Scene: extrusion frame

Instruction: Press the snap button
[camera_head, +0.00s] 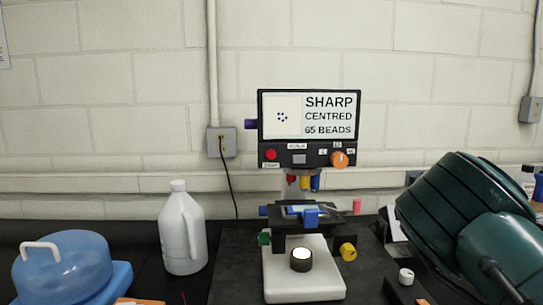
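A microscope-like device stands on the black bench, with a screen (309,117) on top reading "SHARP CENTRED 65 BEADS" beside a picture of a few dark dots. Below the screen is a black control panel with a red round button (271,154) at its left. A small label under this button is too small to read surely; it may be the snap button. Nothing touches the panel. Neither gripper is in view; a teal link of my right arm (455,215) shows at the right.
Below the panel are coloured objectives (304,183), a dark stage with a blue piece (311,217), and a white base (277,285). A white jug (181,230) and a blue domed container (62,265) stand at left. My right arm covers part of the right bench.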

